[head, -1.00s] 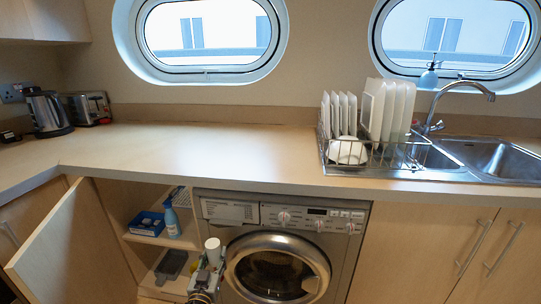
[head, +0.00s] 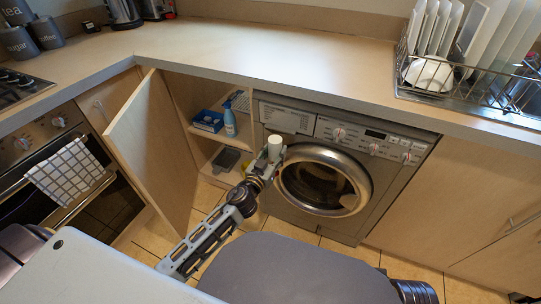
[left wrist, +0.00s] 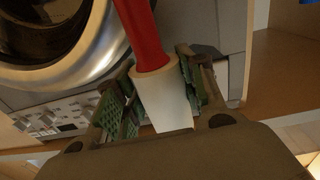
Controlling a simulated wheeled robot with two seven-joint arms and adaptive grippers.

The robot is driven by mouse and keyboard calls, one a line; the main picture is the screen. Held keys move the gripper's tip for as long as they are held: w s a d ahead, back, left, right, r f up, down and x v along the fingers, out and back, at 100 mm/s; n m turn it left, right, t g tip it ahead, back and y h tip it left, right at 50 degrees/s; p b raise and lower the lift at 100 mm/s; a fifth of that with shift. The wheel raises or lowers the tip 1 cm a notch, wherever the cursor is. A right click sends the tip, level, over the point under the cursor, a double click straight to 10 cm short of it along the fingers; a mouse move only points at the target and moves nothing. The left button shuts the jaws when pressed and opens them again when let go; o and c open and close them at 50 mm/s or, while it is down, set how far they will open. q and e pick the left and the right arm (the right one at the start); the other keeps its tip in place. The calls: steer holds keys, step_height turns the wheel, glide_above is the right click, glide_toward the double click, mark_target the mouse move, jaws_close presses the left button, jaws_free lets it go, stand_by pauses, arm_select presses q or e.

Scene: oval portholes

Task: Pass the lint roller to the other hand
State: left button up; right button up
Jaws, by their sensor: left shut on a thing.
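The lint roller has a white cylinder (head: 275,145) and a red handle (left wrist: 142,30). My left gripper (head: 268,160) is shut on its white part, which also shows between the green-padded fingers in the left wrist view (left wrist: 163,98). The gripper is in front of the left edge of the washing machine, beside the open cupboard. My right gripper is not in view.
The open cupboard door (head: 152,150) stands left of my left arm. A blue spray bottle (head: 229,118) and a blue box (head: 208,121) are on the cupboard shelf. The washing machine (head: 385,190) is just right. The countertop (head: 250,60) middle is clear; a dish rack (head: 470,90) stands at right.

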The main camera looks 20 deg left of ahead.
arm_select(q)
steer(key=shift+w+d+r+m+g+h, duration=0.5)
steer(key=shift+d+r+m+h, duration=0.85)
steer(key=shift+d+r, duration=1.2)
steer(key=shift+w+d+r+m+g+h, duration=0.15)
steer(key=shift+d+r+m+g+h, duration=0.7)
steer(key=shift+d+r+h, duration=1.35)
steer(key=shift+w+d+r+m+g+h, duration=0.35)
steer(key=shift+d+r+m+g+h, duration=0.55)
steer(key=shift+d+r, duration=1.95)
steer(key=shift+d+t+h, duration=0.1)
steer(key=shift+t+h, duration=0.15)
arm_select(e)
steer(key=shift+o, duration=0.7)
